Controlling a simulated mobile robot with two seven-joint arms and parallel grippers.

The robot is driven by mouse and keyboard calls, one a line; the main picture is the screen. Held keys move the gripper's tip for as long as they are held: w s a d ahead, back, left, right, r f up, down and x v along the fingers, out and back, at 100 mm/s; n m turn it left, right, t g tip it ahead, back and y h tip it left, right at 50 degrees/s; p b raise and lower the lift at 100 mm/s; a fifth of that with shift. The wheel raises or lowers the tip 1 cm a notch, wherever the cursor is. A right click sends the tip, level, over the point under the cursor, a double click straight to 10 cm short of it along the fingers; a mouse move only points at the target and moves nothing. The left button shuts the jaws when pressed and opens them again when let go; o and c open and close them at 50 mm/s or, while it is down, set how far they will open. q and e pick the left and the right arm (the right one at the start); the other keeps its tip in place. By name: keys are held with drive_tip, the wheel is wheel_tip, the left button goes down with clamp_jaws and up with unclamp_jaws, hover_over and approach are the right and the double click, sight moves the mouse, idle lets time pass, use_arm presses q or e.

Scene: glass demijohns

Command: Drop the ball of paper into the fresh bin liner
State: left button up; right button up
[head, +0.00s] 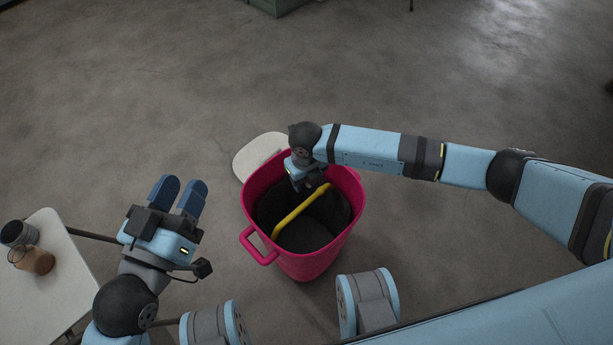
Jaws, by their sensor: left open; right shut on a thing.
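A pink bin (300,265) with a side handle stands on the floor in the middle of the head view. A black liner (338,215) lines its inside. A yellow strip (300,211) runs slantwise across the opening. My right gripper (312,186) reaches from the right over the far rim, pointing down into the bin's mouth. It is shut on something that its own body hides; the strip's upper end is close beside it. I cannot make out the ball of paper. My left gripper (181,195) is open and empty, left of the bin and apart from it.
A white table (65,280) at the left edge bears a dark cup (18,232) and a brownish glass (36,261). A pale rounded panel (254,157) shows behind the bin. A green box (277,5) is at the top edge.

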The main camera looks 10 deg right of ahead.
sight(306, 188)
wheel_tip(306, 188, down, 4)
drive_tip(key=b, duration=0.3)
use_arm(q)
wheel_tip(306, 188, down, 6)
drive_tip(key=m+g+b, duration=0.1)
drive_tip(key=g, duration=0.1)
drive_tip(key=shift+w, duration=0.2)
use_arm(e)
drive_tip(key=shift+f, duration=0.65)
use_arm(q)
drive_tip(key=shift+d, duration=0.1)
use_arm(e)
drive_tip(key=o, duration=1)
use_arm(q)
drive_tip(key=shift+r, duration=0.1)
use_arm(e)
drive_tip(key=shift+r, duration=0.15)
wheel_tip(306, 188, up, 14)
drive_tip(key=p, duration=0.5)
drive_tip(key=shift+f, duration=0.2)
use_arm(q)
wheel_tip(306, 188, up, 6)
drive_tip(key=n+t, duration=0.1)
drive_tip(key=t, duration=0.1)
drive_tip(key=shift+s+r, duration=0.2)
drive_tip(key=shift+r, duration=0.05)
use_arm(e)
drive_tip(key=shift+f, duration=0.1)
